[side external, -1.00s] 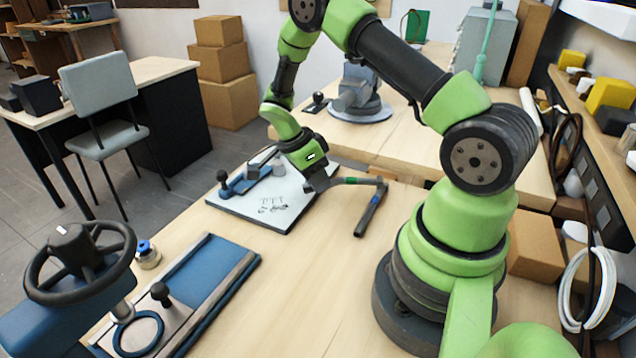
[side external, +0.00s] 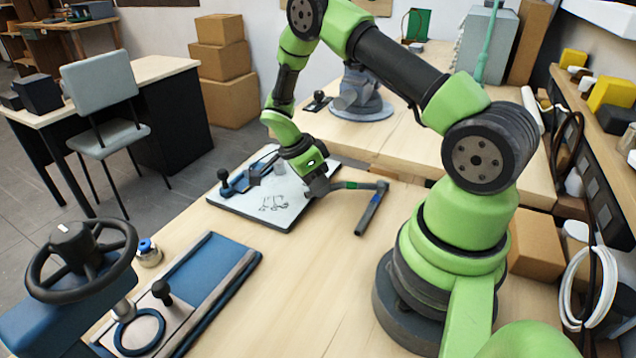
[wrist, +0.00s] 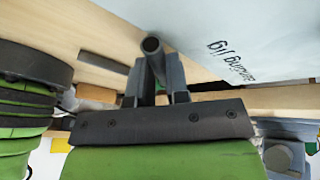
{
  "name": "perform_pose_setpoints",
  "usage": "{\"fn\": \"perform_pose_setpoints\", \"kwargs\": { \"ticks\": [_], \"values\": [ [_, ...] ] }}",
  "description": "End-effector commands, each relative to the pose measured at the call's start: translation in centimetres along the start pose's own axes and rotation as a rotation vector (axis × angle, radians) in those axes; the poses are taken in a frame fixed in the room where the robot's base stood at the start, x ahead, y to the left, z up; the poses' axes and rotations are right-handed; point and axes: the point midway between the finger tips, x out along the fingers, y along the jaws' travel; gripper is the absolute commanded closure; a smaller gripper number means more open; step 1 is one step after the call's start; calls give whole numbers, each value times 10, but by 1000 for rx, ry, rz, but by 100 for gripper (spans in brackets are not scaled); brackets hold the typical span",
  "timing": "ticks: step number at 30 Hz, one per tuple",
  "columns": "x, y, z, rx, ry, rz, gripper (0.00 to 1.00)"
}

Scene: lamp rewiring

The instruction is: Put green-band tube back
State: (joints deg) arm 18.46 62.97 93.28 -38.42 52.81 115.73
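The green-band tube (side external: 350,185) is dark and thin, with a green stretch near its middle. In the side view it runs level from the tip of my gripper (side external: 319,187) rightward to a dark elbow. A second dark tube with a blue band (side external: 373,207) slants from that elbow toward the front. In the wrist view a grey tube (wrist: 152,46) with a round open end lies between the two fingers of my gripper (wrist: 159,82), which appear closed on it. Its green band is hidden there.
A white board (side external: 262,212) with line drawings lies left of my gripper, with a blue-black fixture (side external: 235,182) on it. A blue tray (side external: 205,278) and a black handwheel (side external: 80,262) stand at front left. The middle of the table is clear.

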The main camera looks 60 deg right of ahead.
Motion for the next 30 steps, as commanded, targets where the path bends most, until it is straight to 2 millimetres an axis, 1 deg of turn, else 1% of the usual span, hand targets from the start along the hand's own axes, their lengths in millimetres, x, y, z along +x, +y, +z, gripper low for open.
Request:
{"fn": "perform_pose_setpoints", "kwargs": {
  "ticks": [1,2,5,6,7,11,15,18,21,27,29,30],
  "values": [
    [7,-1,2,-16,-3,-4,65],
    [7,-1,2,-16,-3,-4,65],
    [2,-1,0,-15,-4,-6,64],
    [-2,0,-2,-16,-4,-8,60],
    [-6,0,-3,-16,-4,-9,59],
    [-34,0,-2,-15,-4,-13,59],
    [-69,0,-2,-14,-5,-13,59],
    [-90,0,-3,-14,-4,-11,59],
    [-107,1,-3,-14,-4,-9,59],
    [-127,2,-3,-23,-8,-10,59],
    [-134,6,-4,-53,-21,-21,59],
    [-142,10,-4,-87,-37,-36,59]
  ]
}}
